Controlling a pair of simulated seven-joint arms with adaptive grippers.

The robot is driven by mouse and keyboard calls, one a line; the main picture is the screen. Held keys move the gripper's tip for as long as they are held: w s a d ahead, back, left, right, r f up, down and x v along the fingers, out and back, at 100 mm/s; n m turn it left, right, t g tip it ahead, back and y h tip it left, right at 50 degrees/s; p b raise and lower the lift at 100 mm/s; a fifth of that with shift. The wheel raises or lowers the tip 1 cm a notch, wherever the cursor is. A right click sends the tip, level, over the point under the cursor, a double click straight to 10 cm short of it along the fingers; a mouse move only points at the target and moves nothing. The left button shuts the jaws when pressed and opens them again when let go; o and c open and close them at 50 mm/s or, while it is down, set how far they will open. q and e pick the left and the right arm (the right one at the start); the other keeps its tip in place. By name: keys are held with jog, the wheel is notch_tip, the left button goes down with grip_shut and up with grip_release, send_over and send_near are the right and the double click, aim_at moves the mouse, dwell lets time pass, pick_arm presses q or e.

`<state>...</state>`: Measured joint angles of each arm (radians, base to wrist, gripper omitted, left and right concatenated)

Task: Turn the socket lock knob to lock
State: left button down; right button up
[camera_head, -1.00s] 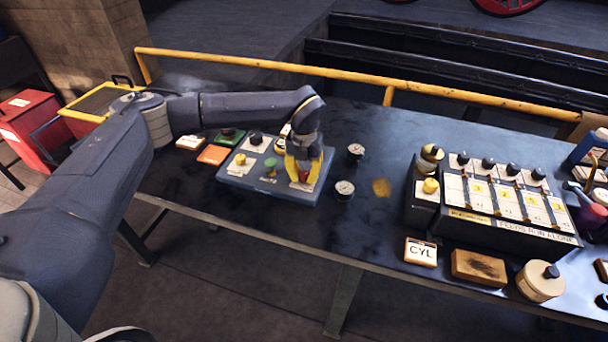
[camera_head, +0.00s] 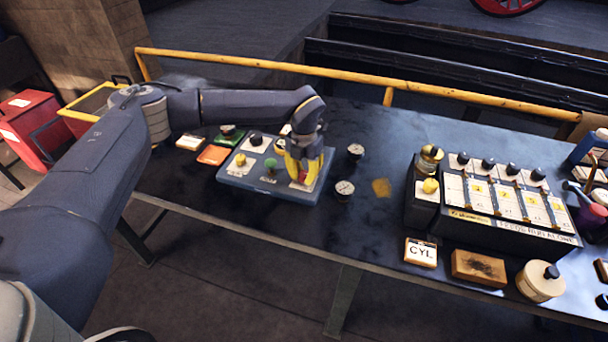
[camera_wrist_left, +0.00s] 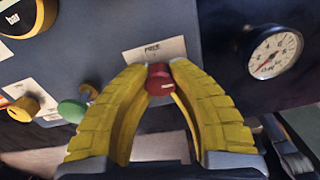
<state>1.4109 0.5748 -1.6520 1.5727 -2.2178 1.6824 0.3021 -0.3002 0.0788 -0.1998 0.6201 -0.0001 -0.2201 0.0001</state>
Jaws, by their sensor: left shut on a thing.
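A blue panel box (camera_head: 232,181) lies on the bench left of centre, with several knobs on its top. A small red knob (camera_wrist_left: 159,82) stands beside a white label (camera_wrist_left: 154,50) that seems to read FREE. My left gripper (camera_head: 303,178) points down over the right part of the panel. In the left wrist view its yellow fingers (camera_wrist_left: 160,72) are closed on the red knob from both sides. The fingers partly hide the knob in the head view. My right gripper is not in view.
A green knob (camera_head: 270,163) and a yellow knob (camera_head: 240,159) are also on the panel. Two round gauges (camera_head: 344,187) stand just right of it. A black switch box (camera_head: 500,230) is further right. A yellow rail (camera_head: 340,78) runs along the back edge.

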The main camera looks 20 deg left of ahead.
aim_at(304, 174)
pick_arm(q)
jog(key=c, duration=1.1)
grip_release()
jog(key=shift+o, duration=0.2)
jog(key=shift+r, duration=0.1)
notch_tip(304, 174, up, 12)
